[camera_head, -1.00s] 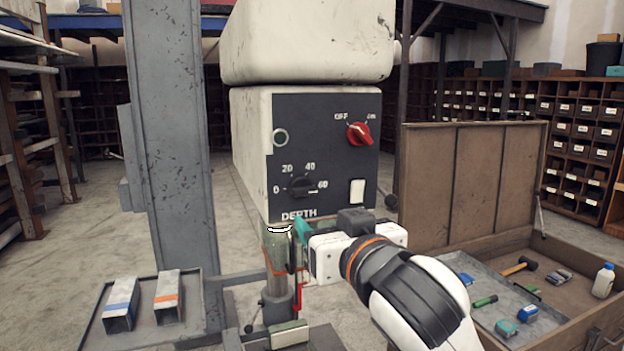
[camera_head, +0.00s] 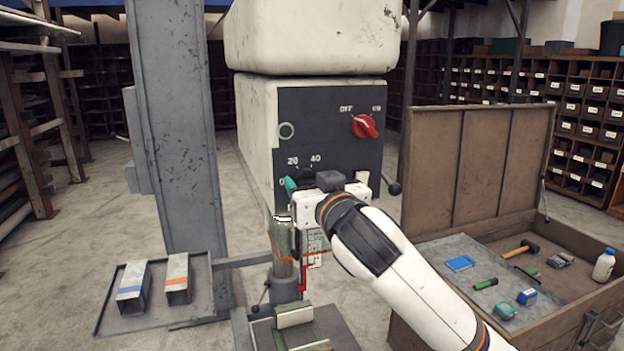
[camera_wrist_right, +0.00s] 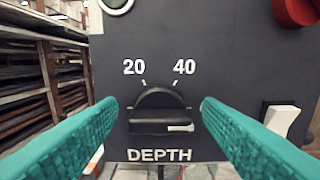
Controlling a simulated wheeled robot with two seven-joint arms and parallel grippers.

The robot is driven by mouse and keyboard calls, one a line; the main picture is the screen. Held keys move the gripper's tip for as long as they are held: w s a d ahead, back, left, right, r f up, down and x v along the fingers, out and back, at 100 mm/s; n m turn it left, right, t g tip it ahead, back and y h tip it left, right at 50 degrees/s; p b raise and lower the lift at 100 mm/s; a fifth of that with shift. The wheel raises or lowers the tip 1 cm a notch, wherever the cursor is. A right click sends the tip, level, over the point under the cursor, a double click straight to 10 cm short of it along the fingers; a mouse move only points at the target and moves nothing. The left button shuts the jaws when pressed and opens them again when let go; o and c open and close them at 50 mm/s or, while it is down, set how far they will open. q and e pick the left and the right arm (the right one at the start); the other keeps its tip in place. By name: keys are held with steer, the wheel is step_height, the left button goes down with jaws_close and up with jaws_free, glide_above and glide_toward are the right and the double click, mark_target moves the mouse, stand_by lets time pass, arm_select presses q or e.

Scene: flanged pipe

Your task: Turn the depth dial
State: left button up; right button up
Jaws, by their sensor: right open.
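The black depth dial (camera_wrist_right: 160,112) sits on the dark control panel (camera_wrist_right: 215,45), between the numbers 20 and 40 above and the word DEPTH below. Its grip bar lies level, with a white mark toward the right end. My right gripper (camera_wrist_right: 160,125) is open, with one teal finger on each side of the dial and a gap at both sides. In the head view my right gripper (camera_head: 290,187) covers most of the dial. My left gripper is not in view.
A red switch (camera_head: 364,126) and a round button (camera_head: 286,131) are on the panel. A white rocker switch (camera_wrist_right: 281,118) is right of the dial. A grey column (camera_head: 178,130) stands left. An open wooden chest (camera_head: 478,165) with tools stands right.

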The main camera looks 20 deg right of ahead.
steer(key=shift+w, duration=0.1)
steer(key=shift+c, duration=0.2)
steer(key=c, duration=1)
steer(key=shift+o, duration=0.2)
